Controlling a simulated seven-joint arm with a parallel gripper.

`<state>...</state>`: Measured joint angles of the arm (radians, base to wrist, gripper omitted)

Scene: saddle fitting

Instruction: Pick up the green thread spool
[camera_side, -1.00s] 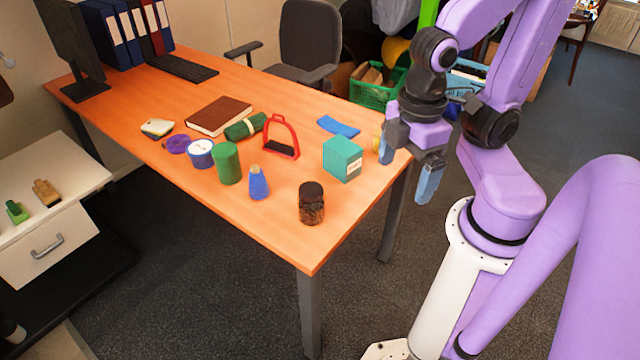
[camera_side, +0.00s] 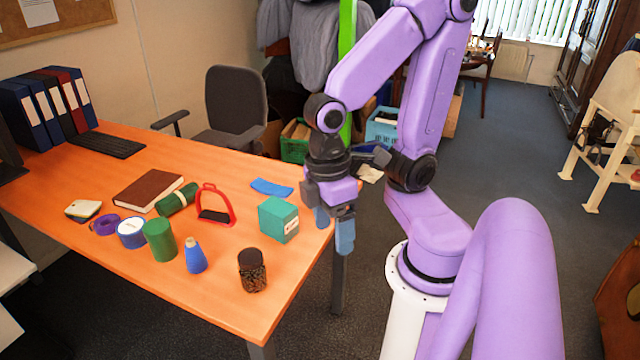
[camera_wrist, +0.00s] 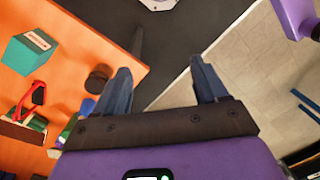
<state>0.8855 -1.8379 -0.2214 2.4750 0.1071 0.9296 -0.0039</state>
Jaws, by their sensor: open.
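The green thread spool appears to be the upright green cylinder (camera_side: 160,241) on the orange table, between a blue-and-white round tin (camera_side: 131,232) and a blue cone with a pale tip (camera_side: 195,257). A dark green roll (camera_side: 177,199) lies behind it. My gripper (camera_side: 334,226) hangs fingers down by the table's right edge, well to the right of the spool. In the wrist view my gripper (camera_wrist: 162,84) is open, with nothing between its fingers; the spool is hard to make out there, at the lower left.
A teal box (camera_side: 278,219), a brown jar (camera_side: 252,270), a red stirrup (camera_side: 215,205) and a blue flat piece (camera_side: 271,187) are between my gripper and the spool or around that path. A brown book (camera_side: 148,189) lies further back. The table's near strip is clear.

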